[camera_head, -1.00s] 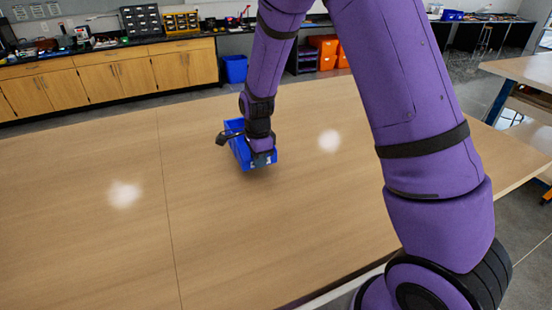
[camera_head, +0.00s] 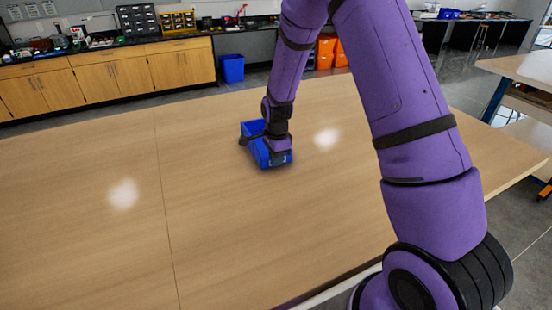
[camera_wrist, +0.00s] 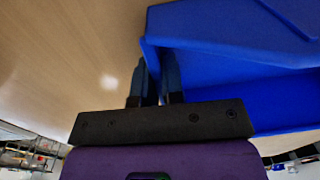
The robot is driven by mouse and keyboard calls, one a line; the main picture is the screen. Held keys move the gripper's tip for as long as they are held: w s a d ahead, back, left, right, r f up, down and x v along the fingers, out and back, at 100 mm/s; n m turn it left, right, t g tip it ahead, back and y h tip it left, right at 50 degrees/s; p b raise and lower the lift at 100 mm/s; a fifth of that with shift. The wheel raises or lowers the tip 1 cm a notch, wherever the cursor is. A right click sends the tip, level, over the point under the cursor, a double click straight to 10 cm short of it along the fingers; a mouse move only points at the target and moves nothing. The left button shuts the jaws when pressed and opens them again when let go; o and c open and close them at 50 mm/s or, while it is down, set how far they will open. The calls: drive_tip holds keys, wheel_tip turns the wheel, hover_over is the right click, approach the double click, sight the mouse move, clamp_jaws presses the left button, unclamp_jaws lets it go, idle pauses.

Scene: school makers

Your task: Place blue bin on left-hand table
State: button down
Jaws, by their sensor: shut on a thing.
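The blue bin (camera_head: 260,153) is at the middle of the large wooden table (camera_head: 90,250) in the head view, partly hidden by my wrist. My gripper (camera_head: 279,160) is at the bin's near right side. In the wrist view the blue bin (camera_wrist: 240,65) fills the upper right, and my gripper's fingers (camera_wrist: 157,82) are shut on its wall. The bin is at or just above the tabletop; I cannot tell whether it touches.
The tabletop around the bin is clear, apart from bright light spots. Another table (camera_head: 515,68) stands at the right edge. A blue waste bin (camera_head: 231,68) and wooden cabinets (camera_head: 110,77) stand along the back wall, with orange crates (camera_head: 327,50) nearby.

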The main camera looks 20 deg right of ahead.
drive_tip(key=c, duration=1.2)
unclamp_jaws()
drive_tip(key=shift+c, duration=0.2)
drive_tip(key=s+r+n+t, duration=0.15)
drive_tip(key=s+r, duration=0.25)
drive_tip(key=r, duration=0.8)
drive_tip(key=s+r+n, duration=0.3)
drive_tip(key=s+r, duration=0.1)
drive_tip(key=r, duration=0.7)
drive_tip(key=s+r+n+t, duration=0.1)
drive_tip(key=s+r+n, duration=0.2)
drive_tip(key=s, duration=0.5)
drive_tip(key=s+r+n+t, duration=0.1)
drive_tip(key=s+r+n, duration=0.3)
drive_tip(key=s+n, duration=0.2)
drive_tip(key=s+r+n+t, duration=0.1)
drive_tip(key=s+r+n, duration=0.3)
drive_tip(key=s, duration=0.7)
